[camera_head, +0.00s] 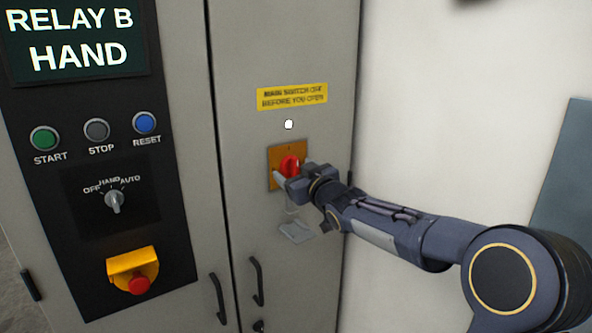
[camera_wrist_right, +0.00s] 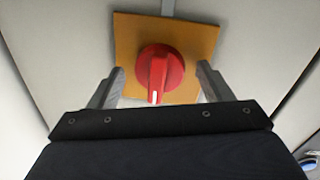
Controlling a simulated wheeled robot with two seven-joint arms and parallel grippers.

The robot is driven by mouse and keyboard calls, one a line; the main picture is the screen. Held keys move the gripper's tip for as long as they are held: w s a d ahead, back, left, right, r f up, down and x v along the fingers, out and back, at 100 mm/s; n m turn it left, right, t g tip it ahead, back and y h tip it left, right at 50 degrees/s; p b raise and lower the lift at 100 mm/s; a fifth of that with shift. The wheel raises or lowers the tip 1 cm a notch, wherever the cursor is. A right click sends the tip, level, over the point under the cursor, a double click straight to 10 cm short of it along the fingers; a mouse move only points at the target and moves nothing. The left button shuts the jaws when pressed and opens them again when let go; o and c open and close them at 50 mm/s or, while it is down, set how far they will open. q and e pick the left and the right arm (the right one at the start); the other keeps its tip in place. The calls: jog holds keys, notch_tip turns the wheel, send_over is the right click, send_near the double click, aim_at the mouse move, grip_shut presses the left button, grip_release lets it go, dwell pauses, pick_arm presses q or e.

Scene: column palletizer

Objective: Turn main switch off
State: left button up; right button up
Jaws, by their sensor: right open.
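The main switch is a red rotary knob (camera_head: 289,165) on an orange-yellow plate (camera_head: 273,156), on the cabinet's right door. In the right wrist view the red knob (camera_wrist_right: 161,72) sits on its plate (camera_wrist_right: 205,36), with its grip bar and white mark pointing down in the picture, toward my gripper. My right gripper (camera_head: 288,179) is at the knob in the head view. In the wrist view its two fingers (camera_wrist_right: 160,88) are open, one on each side of the knob, with gaps between. My left gripper is not in view.
A yellow label (camera_head: 291,97) about the main switch is above the knob, with a white dot (camera_head: 289,124) below it. A grey tag or padlock (camera_head: 295,231) hangs under the plate. The left panel has buttons, a selector (camera_head: 114,199) and an emergency stop (camera_head: 138,284). Door handles (camera_head: 257,281) are lower down.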

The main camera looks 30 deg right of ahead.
jog(key=shift+w, duration=0.2)
jog(key=c, duration=1)
jog(key=shift+f+n+b, duration=0.25)
jog(key=shift+n+b, duration=0.75)
jog(key=shift+b, duration=0.15)
jog(key=n+b, duration=0.2)
jog(key=n, duration=0.1)
jog(key=shift+d+n+t+b, duration=0.1)
jog(key=shift+n+t+b, duration=0.2)
jog(key=n+b, duration=0.1)
jog(key=n, duration=0.2)
jog(key=n+y+b, duration=0.1)
jog(key=n, duration=0.2)
jog(key=shift+d+n+t, duration=0.1)
jog(key=shift+n+t, duration=0.2)
jog(key=shift+n, duration=0.1)
jog(key=n+y+b, duration=0.1)
jog(key=n, duration=0.5)
jog(key=shift+r+n, duration=0.15)
jog(key=shift+n, duration=0.25)
